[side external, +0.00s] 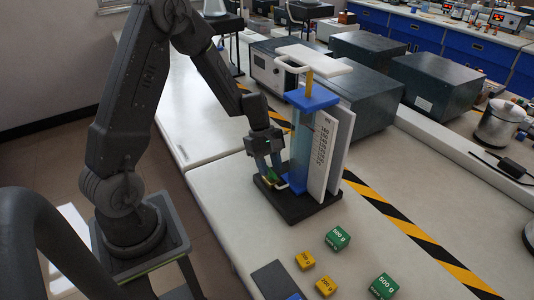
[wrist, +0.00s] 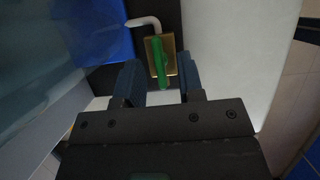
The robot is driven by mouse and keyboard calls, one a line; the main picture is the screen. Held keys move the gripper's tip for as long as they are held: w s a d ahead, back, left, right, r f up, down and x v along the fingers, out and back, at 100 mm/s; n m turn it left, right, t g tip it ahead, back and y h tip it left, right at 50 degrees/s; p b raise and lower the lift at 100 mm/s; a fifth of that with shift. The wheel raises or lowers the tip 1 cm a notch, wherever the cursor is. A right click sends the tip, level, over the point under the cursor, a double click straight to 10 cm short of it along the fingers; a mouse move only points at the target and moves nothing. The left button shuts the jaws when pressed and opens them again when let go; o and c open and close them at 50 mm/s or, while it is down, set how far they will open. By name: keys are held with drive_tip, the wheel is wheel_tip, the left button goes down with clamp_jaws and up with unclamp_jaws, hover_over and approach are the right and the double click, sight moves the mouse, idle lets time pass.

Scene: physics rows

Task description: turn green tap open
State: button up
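The green tap handle (wrist: 158,62) lies over a brass tap body (wrist: 170,44) with a white bent spout (wrist: 141,21), at the top middle of the wrist view. In the side view the tap (side external: 270,179) is a small patch low on the clear blue column (side external: 300,150), largely hidden by my fingers. My gripper (wrist: 159,72) is open; its two blue fingers stand either side of the handle's lower end, with a visible gap on each side. In the side view my gripper (side external: 264,163) points down close to the tap. I cannot tell whether it touches the handle.
The column stands on a black base (side external: 297,206) beside a white scale board (side external: 330,150). Green weights (side external: 338,238) and yellow weights (side external: 305,260) lie in front on the bench. Dark boxes (side external: 355,100) stand behind. The bench left of the base is clear.

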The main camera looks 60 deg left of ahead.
drive_tip(key=v, duration=1.3)
drive_tip(key=shift+a+r, duration=0.15)
drive_tip(key=shift+r, duration=0.1)
drive_tip(key=s+d+r+m+t+y, duration=0.2)
drive_tip(key=s+d+r+m, duration=0.3)
drive_tip(key=s+d+m, duration=0.2)
drive_tip(key=s+d+r+m+t+y, duration=0.2)
drive_tip(key=s+d+r+m, duration=0.3)
drive_tip(key=s+d+m, duration=0.3)
drive_tip(key=s+m+t, duration=0.1)
drive_tip(key=m, duration=0.2)
drive_tip(key=shift+s+t, duration=0.25)
drive_tip(key=shift+t, duration=0.05)
